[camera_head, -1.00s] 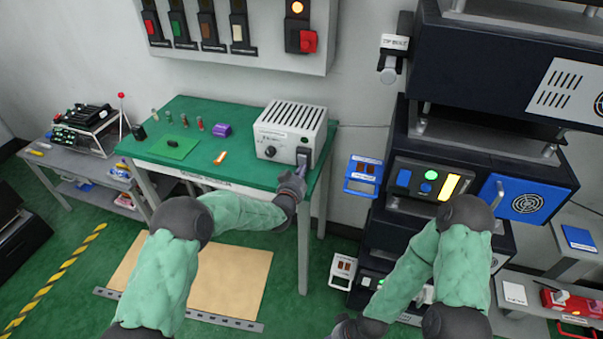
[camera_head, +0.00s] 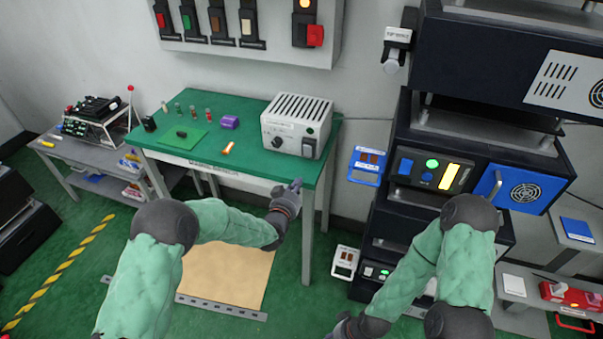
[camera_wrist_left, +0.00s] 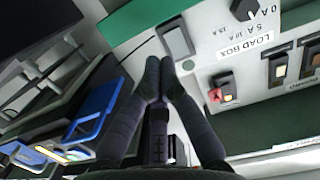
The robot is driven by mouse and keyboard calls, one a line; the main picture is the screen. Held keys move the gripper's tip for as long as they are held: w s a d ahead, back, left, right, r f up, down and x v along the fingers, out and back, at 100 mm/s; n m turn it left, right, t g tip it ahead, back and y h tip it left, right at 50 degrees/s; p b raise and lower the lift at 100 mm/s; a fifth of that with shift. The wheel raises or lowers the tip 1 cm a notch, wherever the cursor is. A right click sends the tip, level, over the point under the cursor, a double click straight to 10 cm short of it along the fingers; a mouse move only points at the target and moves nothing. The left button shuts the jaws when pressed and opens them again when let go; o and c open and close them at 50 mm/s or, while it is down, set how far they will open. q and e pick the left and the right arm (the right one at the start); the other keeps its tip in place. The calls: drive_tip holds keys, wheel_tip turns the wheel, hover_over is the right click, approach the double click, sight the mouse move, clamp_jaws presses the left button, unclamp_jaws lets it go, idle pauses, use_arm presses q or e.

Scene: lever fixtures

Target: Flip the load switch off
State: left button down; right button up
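The load box (camera_head: 296,120) is a light grey vented case at the right end of the green table. Its load switch (camera_head: 308,148) is a grey rocker at the right of the front face.
The green table (camera_head: 255,168) holds small parts left of the box. A black equipment rack (camera_head: 400,215) with a blue-fronted unit stands to the right. A wall panel (camera_head: 275,45) with switches hangs above.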

use_arm(q)
drive_tip(key=s, duration=0.2)
drive_tip(key=s+a, duration=0.1)
drive_tip(key=shift+f, duration=0.3)
drive_tip(key=s+a+f+n+g+y, duration=0.1)
drive_tip(key=s+a+f+g, duration=0.1)
drive_tip(key=s+f+g, duration=0.5)
drive_tip(key=s+a+f+n+y, duration=0.1)
drive_tip(key=s+a+f+n, duration=0.3)
drive_tip(key=f, duration=0.7)
drive_tip(key=s+f+g, duration=0.4)
drive_tip(key=s, duration=0.8)
drive_tip(key=s+a+f+n+g, duration=0.1)
drive_tip(key=s+f+g, duration=0.3)
drive_tip(key=s, duration=0.9)
drive_tip(key=shift+s+h, duration=0.25)
drive_tip(key=shift+h, duration=0.15)
